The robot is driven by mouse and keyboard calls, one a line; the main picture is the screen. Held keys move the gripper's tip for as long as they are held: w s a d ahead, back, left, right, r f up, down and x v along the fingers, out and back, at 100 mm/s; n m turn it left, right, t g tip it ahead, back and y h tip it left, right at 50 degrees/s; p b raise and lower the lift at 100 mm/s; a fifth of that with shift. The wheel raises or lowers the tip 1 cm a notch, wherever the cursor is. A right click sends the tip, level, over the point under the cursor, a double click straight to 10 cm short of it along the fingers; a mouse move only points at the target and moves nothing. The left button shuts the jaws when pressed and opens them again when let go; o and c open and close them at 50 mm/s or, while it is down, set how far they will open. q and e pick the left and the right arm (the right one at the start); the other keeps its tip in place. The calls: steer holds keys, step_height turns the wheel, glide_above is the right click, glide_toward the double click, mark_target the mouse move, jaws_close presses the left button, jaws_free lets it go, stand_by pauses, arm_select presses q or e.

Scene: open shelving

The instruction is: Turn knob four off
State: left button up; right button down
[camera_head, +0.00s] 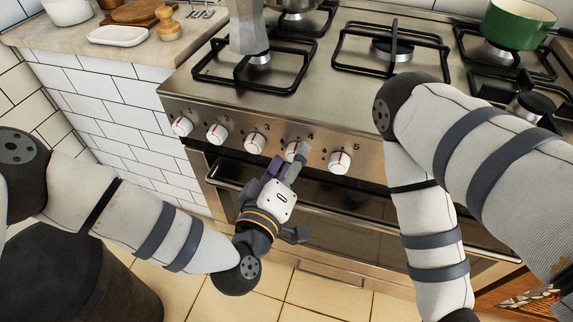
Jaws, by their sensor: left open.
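Knob four (292,150) is a white knob with a red mark on the stove's front panel, under the printed 4. My left gripper (287,164) is open just in front of and below it. A grey fingertip overlaps the knob's right side in the head view and hides part of it. I cannot tell whether the finger touches the knob. The knob's exact angle is hard to read. My right arm reaches down on the right side, and its gripper is out of view.
Knob three (256,143) and knob five (340,161) flank knob four closely. Knob two (217,133) and knob one (181,126) are further left. The oven handle (230,186) runs below. A moka pot (249,30) and a green pot (517,24) stand on the stove.

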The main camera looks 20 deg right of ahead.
arm_select(q)
steer(key=v, duration=1.1)
steer(key=shift+s+a, duration=0.25)
steer(key=s+a+f+m+g+y+p, duration=0.1)
steer(key=s+a+f+m+g+y, duration=0.1)
steer(key=s+a+f+g, duration=0.5)
steer(key=s+a+f+m+g+y+p, duration=0.1)
steer(key=s+a+f+m+g+y, duration=0.1)
steer(key=s+a+f, duration=0.45)
steer(key=s+a+f+g+y, duration=0.3)
steer(key=s+a+g+y, duration=0.2)
steer(key=s+a, duration=0.9)
steer(key=shift+g+y, duration=0.4)
steer(key=shift+g, duration=0.6)
arm_select(e)
steer(key=shift+t, duration=0.6)
steer(key=w+r, duration=0.3)
arm_select(q)
steer(key=shift+s+f, duration=0.1)
steer(key=shift+f, duration=0.05)
